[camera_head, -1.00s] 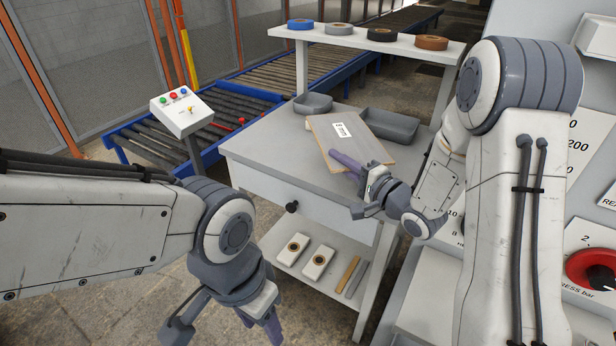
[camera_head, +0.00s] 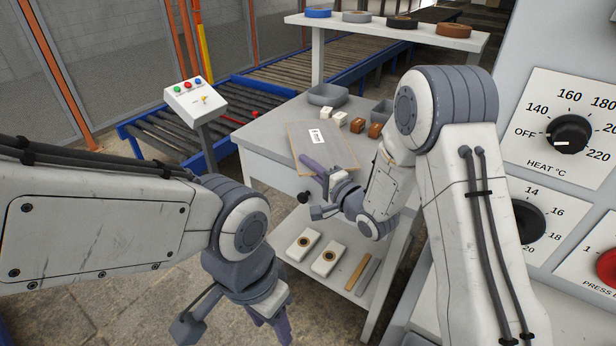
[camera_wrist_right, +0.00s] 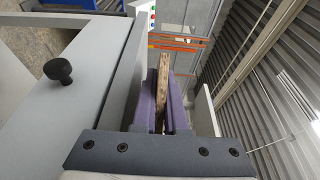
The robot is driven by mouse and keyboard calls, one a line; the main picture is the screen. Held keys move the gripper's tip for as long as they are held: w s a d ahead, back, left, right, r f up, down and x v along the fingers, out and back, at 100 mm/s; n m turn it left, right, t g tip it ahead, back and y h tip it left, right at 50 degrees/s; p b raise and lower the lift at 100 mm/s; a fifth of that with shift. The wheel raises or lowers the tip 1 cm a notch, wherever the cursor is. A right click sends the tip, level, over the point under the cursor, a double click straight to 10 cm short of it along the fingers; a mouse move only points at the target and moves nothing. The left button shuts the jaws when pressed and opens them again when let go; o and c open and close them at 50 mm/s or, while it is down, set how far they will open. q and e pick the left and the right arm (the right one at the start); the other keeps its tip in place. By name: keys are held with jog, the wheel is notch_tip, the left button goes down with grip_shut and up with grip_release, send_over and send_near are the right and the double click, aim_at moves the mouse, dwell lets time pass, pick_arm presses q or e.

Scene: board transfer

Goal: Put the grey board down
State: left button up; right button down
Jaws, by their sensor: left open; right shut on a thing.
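The board (camera_head: 335,152) is a flat, thin panel with a grey-beige face and a white label, in the middle of the head view. My right gripper (camera_head: 318,176) is shut on its near edge. The board is over the left front part of the grey workbench (camera_head: 262,130); I cannot tell whether it touches the top. In the right wrist view the board (camera_wrist_right: 163,80) shows edge-on as a thin brown strip between the purple fingers (camera_wrist_right: 163,110). My left gripper (camera_head: 232,325) is open and empty, low in front of the bench.
Tape rolls line the raised shelf (camera_head: 345,25). A button post (camera_head: 196,100) stands left. A dial panel (camera_head: 570,90) closes the right side.

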jog(key=shift+f, duration=1.75)
jog(key=shift+f, duration=0.1)
jog(key=c, duration=1)
grip_release()
jog(key=shift+f+b, duration=0.1)
jog(key=shift+b, duration=0.2)
jog(key=shift+o, duration=0.2)
